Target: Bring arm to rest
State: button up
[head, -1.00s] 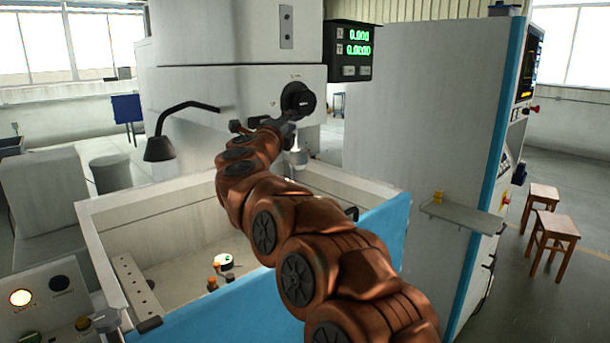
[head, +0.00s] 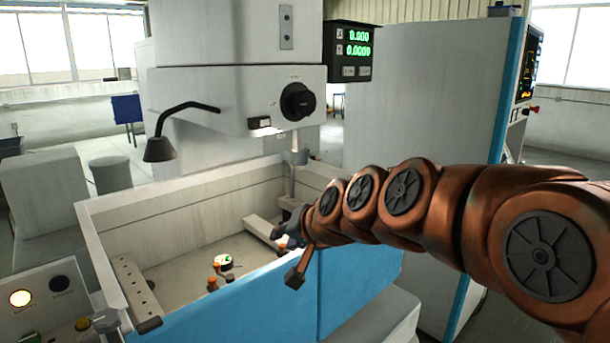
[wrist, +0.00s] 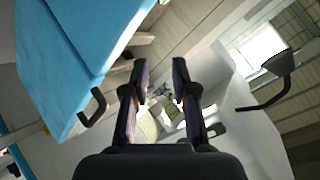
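My copper-coloured arm reaches in from the right in the head view. My gripper (head: 288,228) is at its left end, over the front right part of the machine's tank (head: 180,222), near the blue front panel (head: 362,270). In the wrist view my gripper (wrist: 160,72) has its two fingers apart, with nothing between them. The machine head (head: 225,95) with its black knob (head: 298,101) stands above and behind my gripper, clear of it.
A bent black lamp (head: 160,148) hangs over the tank's left side. A small round item (head: 223,262) and orange-topped posts are in the tank. A tall cabinet (head: 425,90) stands behind my arm. A lit control panel (head: 40,300) is at lower left.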

jog(key=s+d+f+g+h, duration=0.2)
jog(key=s+d+f, duration=0.4)
jog(key=s, duration=0.5)
jog(key=s+d+f+n+g+h, duration=0.1)
jog(key=s+d+f+g, duration=0.3)
jog(key=s, duration=0.8)
jog(key=s+d+f+g+h, duration=0.3)
jog(key=s+d+f, duration=0.5)
jog(key=s+d, duration=0.3)
jog(key=shift+s+d+n+g, duration=0.4)
jog(key=shift+s+g, duration=0.2)
jog(key=shift+s, duration=0.1)
jog(key=shift+a, duration=0.1)
